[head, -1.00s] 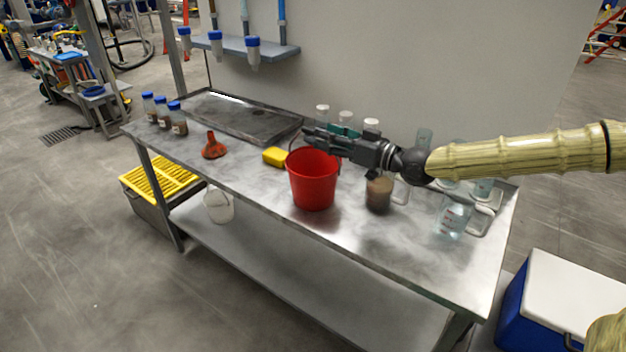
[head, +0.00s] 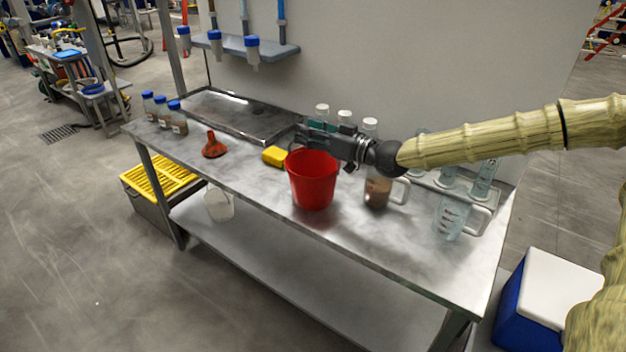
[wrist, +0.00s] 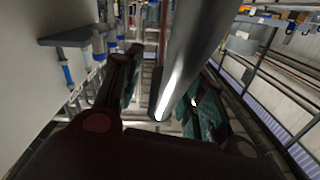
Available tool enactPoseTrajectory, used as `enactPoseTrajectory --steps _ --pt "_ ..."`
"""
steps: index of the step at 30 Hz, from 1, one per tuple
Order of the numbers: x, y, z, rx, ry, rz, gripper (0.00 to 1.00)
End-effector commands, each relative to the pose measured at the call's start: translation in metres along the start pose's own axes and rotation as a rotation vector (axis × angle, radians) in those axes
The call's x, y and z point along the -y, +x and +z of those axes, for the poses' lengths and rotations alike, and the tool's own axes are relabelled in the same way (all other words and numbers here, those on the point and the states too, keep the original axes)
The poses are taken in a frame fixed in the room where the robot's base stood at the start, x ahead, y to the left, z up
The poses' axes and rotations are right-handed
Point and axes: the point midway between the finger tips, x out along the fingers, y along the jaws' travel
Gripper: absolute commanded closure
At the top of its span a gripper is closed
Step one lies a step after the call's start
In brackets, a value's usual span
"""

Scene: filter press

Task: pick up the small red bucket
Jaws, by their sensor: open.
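The small red bucket (head: 312,184) stands upright on the metal table, near its front edge. My gripper (head: 304,134) is just above and behind the bucket's rim in the head view, pointing left. In the wrist view my gripper (wrist: 165,85) has its two fingers apart with greenish pads. A grey, shiny bar-like shape (wrist: 195,50) shows between and beyond the fingers; I cannot tell what it is. The bucket is not recognisable in the wrist view. Whether the gripper touches the rim cannot be told.
A yellow sponge-like block (head: 275,156) lies left of the bucket. A brown-filled jug (head: 377,190) stands to its right, near clear measuring jugs (head: 452,218). White-capped bottles (head: 344,118) stand behind.

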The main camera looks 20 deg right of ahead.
Motion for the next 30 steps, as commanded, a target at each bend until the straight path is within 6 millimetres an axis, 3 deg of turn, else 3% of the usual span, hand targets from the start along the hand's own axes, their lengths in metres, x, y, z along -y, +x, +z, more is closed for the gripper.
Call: enactPoseTrajectory --steps 2,9,30 --pt "-0.0001 -0.0002 0.0001 0.0 0.0 0.0 0.59" --pt "-0.0001 -0.0004 0.0001 0.0 0.0 0.0 1.0" --pt "0.0011 -0.0003 -0.0062 -0.001 -0.001 0.0 1.0"
